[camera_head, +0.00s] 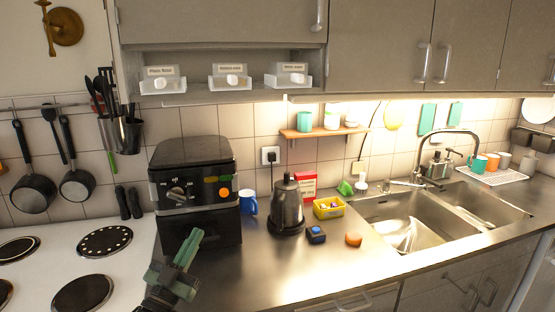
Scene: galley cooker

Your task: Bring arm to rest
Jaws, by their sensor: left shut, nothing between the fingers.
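My left gripper (186,250) shows at the bottom left of the head view. Its green fingers are closed together, point up and to the right, and hold nothing. It is in front of the black air fryer (192,190), over the front of the counter beside the white hob. I cannot tell whether it touches anything. My right gripper is not in view.
A dark kettle (286,204), a blue mug (249,202), a yellow box (328,207), a small dark box with a blue top (316,234) and an orange item (353,239) stand on the counter. The sink (408,232) lies right. The front counter is clear.

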